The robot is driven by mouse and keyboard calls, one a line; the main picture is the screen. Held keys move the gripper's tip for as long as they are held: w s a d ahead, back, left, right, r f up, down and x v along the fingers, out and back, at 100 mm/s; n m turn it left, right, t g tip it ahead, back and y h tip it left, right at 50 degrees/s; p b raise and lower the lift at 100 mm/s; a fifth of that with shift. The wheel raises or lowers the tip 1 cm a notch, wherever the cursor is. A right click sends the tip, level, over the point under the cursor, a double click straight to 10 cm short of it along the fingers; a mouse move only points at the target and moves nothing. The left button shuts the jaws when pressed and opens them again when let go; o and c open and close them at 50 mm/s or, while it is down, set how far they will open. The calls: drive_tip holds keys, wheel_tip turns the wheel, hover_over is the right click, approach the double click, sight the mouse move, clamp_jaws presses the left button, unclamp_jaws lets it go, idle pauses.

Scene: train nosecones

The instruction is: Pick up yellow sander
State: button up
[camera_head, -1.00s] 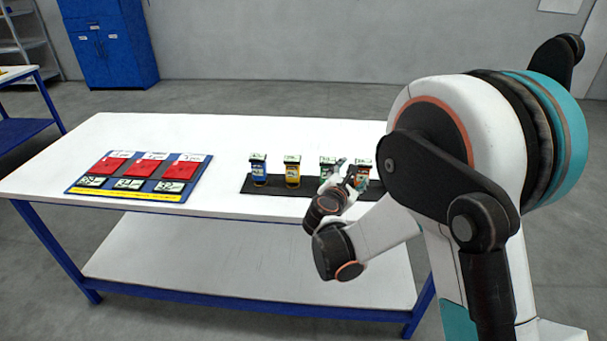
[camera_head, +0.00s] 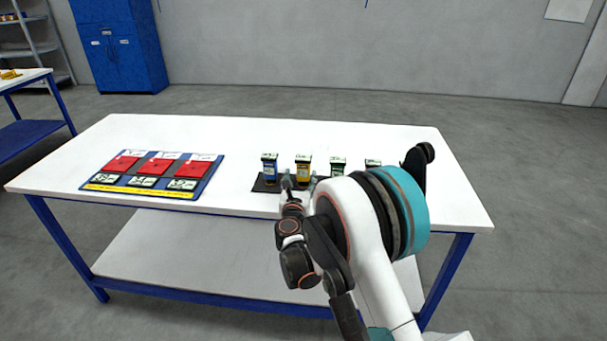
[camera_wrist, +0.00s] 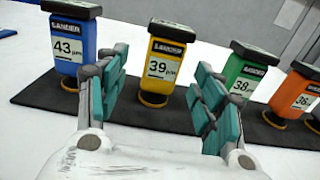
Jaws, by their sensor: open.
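The yellow sander (camera_wrist: 167,62) stands upright on a black mat (camera_wrist: 35,98) in the wrist view. It has a dark top and a label reading 39 µm. My gripper (camera_wrist: 160,88) is open, with its teal-padded fingers to the left and right of the yellow sander in the picture. The fingers look nearer to the camera than the sander, and nothing is between them in their grip. In the head view the yellow sander (camera_head: 303,168) is second from left in the row, and my gripper (camera_head: 297,184) is in front of it, partly hidden by my arm.
A blue sander (camera_wrist: 70,45) marked 43 stands to the left. A green sander (camera_wrist: 240,80) and an orange sander (camera_wrist: 297,92) stand to the right, the green one close to the right finger. A blue board (camera_head: 210,175) with red pads lies at the table's left.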

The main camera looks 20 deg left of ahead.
sight(303, 172)
drive_tip(key=b+x, duration=0.2)
drive_tip(key=x, duration=0.3)
drive_tip(key=shift+w+d, duration=0.15)
drive_tip(key=shift+w, duration=0.15)
drive_tip(key=shift+w+r, duration=0.1)
drive_tip(key=shift+w, duration=0.3)
drive_tip(key=c, duration=1.4)
